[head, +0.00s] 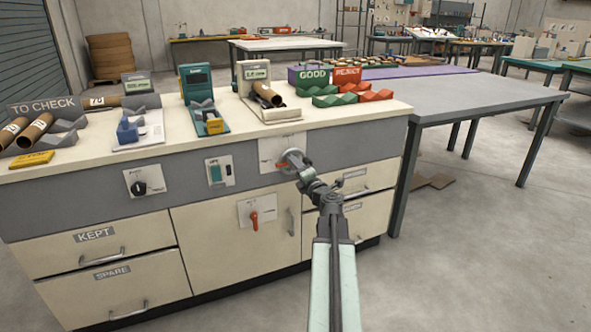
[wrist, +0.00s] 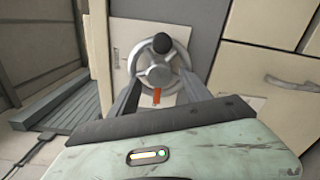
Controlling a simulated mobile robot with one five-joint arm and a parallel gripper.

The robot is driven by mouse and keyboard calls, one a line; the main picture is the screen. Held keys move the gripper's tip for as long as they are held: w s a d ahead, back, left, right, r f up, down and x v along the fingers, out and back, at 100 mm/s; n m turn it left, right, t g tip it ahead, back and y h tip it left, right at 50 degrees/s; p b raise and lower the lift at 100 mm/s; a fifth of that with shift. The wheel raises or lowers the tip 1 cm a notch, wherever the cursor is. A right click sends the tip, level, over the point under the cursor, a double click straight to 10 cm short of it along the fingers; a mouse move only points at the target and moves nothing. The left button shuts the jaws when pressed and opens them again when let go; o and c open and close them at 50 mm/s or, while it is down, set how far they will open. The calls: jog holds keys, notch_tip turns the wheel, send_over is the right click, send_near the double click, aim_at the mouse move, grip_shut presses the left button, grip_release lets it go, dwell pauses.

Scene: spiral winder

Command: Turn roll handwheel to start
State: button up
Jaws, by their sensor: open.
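The roll handwheel (head: 291,157) is a grey metal wheel on a pale plate on the cabinet's grey front band. In the wrist view the handwheel (wrist: 151,58) fills the upper middle, with a black knob (wrist: 161,43) at its top and an orange-red mark (wrist: 156,96) below its hub. My gripper (head: 301,174) is at the wheel's lower right in the head view and hides part of it. In the wrist view my gripper (wrist: 160,84) is open, one finger on each side of the wheel's lower part. I cannot tell whether the fingers touch the wheel.
A red-handled switch (head: 254,217) is on the door below, and a black dial (head: 139,187) and a switch box (head: 219,172) are to the left. Drawer handles (head: 102,256) stick out. The worktop (head: 160,150) carries cradles and tubes. Open floor lies at right.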

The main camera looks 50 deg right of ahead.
jog(key=shift+w+d, duration=0.25)
jog(key=shift+w, duration=0.35)
jog(key=c, duration=1.2)
jog(key=shift+s+a, duration=0.1)
jog(key=shift+a, duration=0.1)
grip_shut()
jog(key=shift+d, duration=0.1)
